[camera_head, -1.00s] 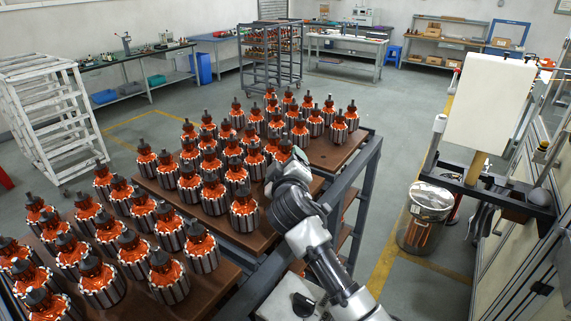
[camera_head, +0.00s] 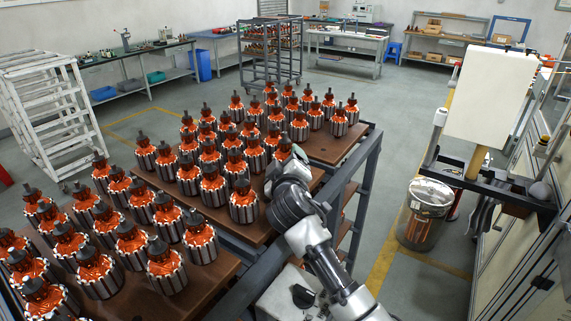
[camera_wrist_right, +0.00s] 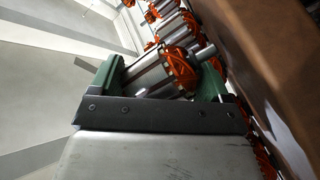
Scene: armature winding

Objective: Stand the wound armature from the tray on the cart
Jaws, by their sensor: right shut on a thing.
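My right gripper (camera_head: 290,162) is at the right side of the cart (camera_head: 225,222), over its brown top, mostly hidden by my own wrist in the head view. In the right wrist view its green fingers (camera_wrist_right: 162,72) are shut on a wound armature (camera_wrist_right: 152,76), with orange windings, a grey slotted core and a steel shaft. This armature lies slanted across that picture. Whether its base touches the board cannot be told. Many like armatures (camera_head: 198,240) stand upright in rows on the cart. My left gripper is not in view.
More armatures (camera_wrist_right: 168,25) show just beyond the held one in the wrist view. Bare board shows along the cart's right edge. A dark rail (camera_head: 364,165) borders the cart. A metal bin (camera_head: 425,215) and a white panel (camera_head: 490,92) are at the right.

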